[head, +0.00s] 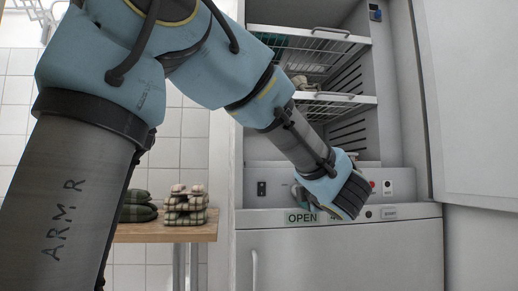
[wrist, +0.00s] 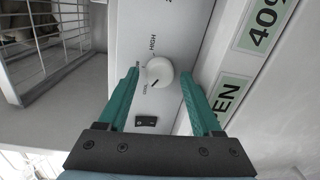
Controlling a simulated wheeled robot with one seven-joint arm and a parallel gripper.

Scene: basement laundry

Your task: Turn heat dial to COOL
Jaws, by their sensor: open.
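The heat dial (wrist: 157,71) is a white round knob on a pale panel in the wrist view. HIGH is printed above it and a small label that looks like COOL is at its lower left. A dark mark shows on the knob's lower part, toward the lower left. My gripper (wrist: 159,74) is open, with one teal finger on each side of the knob. I cannot tell whether the fingers touch it. In the head view my gripper (head: 306,197) is at the panel under the cabinet's opening, and my wrist hides the dial.
A black rocker switch (wrist: 146,121) sits below the dial. An OPEN sign (head: 302,218) is just below my gripper. Wire racks (head: 325,38) fill the cabinet above. Its door (head: 470,100) stands open at the right. A wooden table (head: 165,232) with folded cloths is at the left.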

